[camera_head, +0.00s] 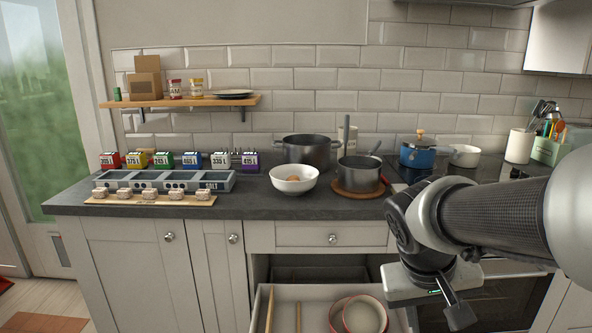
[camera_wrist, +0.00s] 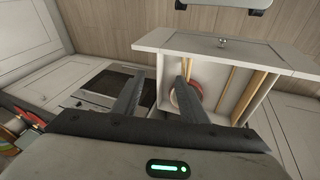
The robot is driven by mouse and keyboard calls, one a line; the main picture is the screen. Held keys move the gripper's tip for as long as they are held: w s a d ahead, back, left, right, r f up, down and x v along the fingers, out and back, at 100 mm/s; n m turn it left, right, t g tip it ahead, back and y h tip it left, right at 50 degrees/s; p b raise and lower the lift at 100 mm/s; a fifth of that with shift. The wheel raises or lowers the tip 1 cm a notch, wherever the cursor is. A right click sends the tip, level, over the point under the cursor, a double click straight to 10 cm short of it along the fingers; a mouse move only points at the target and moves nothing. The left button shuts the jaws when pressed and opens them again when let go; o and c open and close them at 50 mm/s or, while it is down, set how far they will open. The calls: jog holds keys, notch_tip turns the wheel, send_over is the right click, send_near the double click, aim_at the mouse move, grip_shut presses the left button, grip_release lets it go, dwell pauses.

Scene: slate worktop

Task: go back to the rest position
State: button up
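My gripper (camera_head: 460,312) hangs at the lower right of the head view, in front of the counter and to the right of the open drawer. In the wrist view its two fingers (camera_wrist: 160,80) stand apart with nothing between them. The open drawer (camera_head: 285,292) lies below the worktop and holds bowls (camera_head: 366,314) and long wooden tools (camera_head: 299,316). The drawer front (camera_wrist: 222,52) also shows in the wrist view, beyond the fingers. My arm reaches in from the right edge of the head view and hides part of the counter and the oven.
On the slate worktop (camera_head: 260,205) stand a white bowl (camera_head: 293,187) with something brown inside, a large pot (camera_head: 307,150), a saucepan (camera_head: 358,178), a blue pot (camera_head: 418,154) and a dark tray (camera_head: 165,181). A wooden shelf (camera_head: 190,101) is on the wall.

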jog(key=s+a+r+n+t+y, duration=0.1)
jog(key=s+a+r+t+y, duration=0.3)
jog(key=s+a, duration=0.4)
notch_tip(320, 180, up, 25)
jog(key=w+a+g+p, duration=0.1)
jog(key=p, duration=2.3)
jog(key=shift+r+p, duration=0.2)
jog(key=shift+p, duration=0.1)
